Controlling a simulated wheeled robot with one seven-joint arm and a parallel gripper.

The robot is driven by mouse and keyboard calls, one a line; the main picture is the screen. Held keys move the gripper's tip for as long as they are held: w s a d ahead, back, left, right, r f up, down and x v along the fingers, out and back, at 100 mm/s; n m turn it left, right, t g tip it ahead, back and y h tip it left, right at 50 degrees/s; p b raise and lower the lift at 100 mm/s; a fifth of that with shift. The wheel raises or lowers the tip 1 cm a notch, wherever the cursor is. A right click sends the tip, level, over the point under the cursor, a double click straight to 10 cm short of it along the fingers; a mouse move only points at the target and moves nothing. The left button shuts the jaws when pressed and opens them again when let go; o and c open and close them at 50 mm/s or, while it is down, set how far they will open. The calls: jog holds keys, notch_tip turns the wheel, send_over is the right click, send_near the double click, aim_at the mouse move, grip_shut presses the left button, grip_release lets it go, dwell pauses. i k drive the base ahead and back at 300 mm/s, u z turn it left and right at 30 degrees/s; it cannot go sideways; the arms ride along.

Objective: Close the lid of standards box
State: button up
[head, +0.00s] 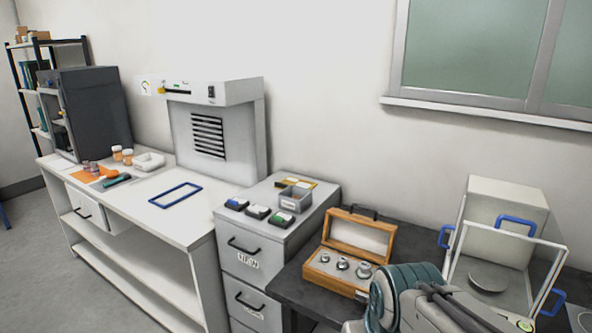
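The standards box (314,277) is a wooden case on the dark table, right of the grey drawer cabinet. Its lid (360,237) stands raised at the back, showing a pale lining. Several metal weights (343,264) sit in the box's lower half. My arm is at the bottom of the head view, with a teal joint in front of the box's right side and partly covering its front corner. My gripper's fingertips cannot be made out, so its state is not shown.
A balance with a glass draft shield and blue handles (516,227) stands right of the box on the dark table (290,291). The drawer cabinet (235,223) holds small dark boxes and a grey bin (295,199). A white bench (190,230) stands at left.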

aim_at(372, 239)
jog(key=u, duration=0.25)
jog(key=i, duration=0.9)
jog(key=z, duration=0.3)
